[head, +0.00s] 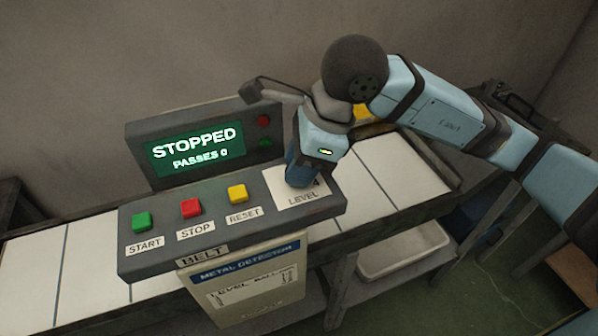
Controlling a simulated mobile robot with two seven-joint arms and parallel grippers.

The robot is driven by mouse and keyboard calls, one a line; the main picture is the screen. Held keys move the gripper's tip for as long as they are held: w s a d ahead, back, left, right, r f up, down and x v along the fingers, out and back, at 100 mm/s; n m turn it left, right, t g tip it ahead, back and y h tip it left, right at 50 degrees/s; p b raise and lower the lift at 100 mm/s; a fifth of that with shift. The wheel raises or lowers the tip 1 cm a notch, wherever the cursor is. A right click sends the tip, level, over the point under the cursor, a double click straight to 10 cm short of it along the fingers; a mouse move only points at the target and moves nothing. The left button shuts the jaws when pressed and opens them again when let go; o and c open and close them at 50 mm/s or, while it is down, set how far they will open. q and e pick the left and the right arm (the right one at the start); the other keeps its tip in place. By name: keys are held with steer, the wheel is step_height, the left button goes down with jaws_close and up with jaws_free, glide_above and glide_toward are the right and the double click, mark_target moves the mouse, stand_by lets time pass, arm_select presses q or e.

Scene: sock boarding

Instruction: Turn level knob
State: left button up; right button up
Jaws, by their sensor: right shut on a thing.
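The control panel (160,265) stands in front of the belt with green START, red STOP and yellow RESET buttons in a row. The white LEVEL label plate (278,186) is at its right end. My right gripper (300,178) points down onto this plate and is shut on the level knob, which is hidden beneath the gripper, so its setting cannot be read. The green display (194,152) reads STOPPED, PASSES 0. My left gripper is not in view.
The pale belt (392,172) runs behind the panel to both sides. A METAL DETECTOR card (248,284) hangs from the panel's front. A white tray (405,252) sits on a lower shelf at right. A yellow item (362,112) shows behind my right wrist.

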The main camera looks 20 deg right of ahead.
steer(key=shift+f+m+t+b, duration=0.15)
steer(key=shift+m+t+b, duration=0.15)
steer(key=shift+m+b, duration=0.55)
steer(key=shift+m, duration=0.55)
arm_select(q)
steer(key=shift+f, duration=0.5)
arm_select(e)
steer(key=shift+s+h, duration=0.1)
steer(key=shift+h, duration=0.2)
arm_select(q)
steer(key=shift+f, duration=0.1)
arm_select(e)
steer(key=o, duration=0.9)
arm_select(q)
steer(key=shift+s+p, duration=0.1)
steer(key=shift+p, duration=0.45)
arm_select(e)
steer(key=v, duration=1.4)
steer(key=shift+s, duration=0.25)
